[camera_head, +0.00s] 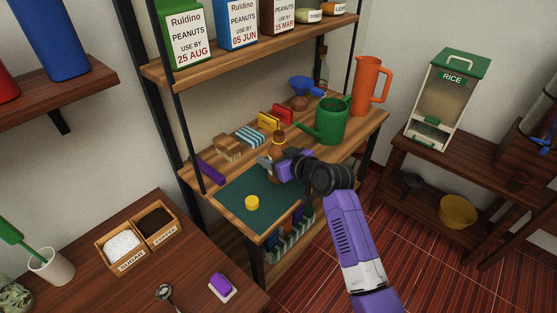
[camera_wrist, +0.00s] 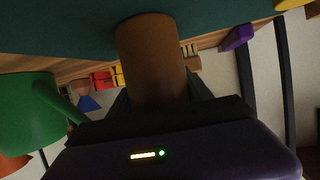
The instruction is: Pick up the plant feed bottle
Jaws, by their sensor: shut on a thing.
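The plant feed bottle seems to be the brown bottle (camera_head: 279,144) above the back edge of the dark green mat (camera_head: 232,197) on the middle shelf. My gripper (camera_head: 274,162) is around it and partly hides its lower part. In the wrist view, the brown bottle body (camera_wrist: 152,55) stands between the two dark fingers of my gripper (camera_wrist: 158,93), which are shut on it. Its label is not visible. I cannot tell whether its base touches the mat.
A yellow round piece (camera_head: 252,203) lies on the mat. A green watering can (camera_head: 331,122) and an orange jug (camera_head: 369,86) stand to the right. A wooden crate-like block (camera_head: 228,147) is at left. The upper shelf (camera_head: 240,52) holds peanut packs overhead.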

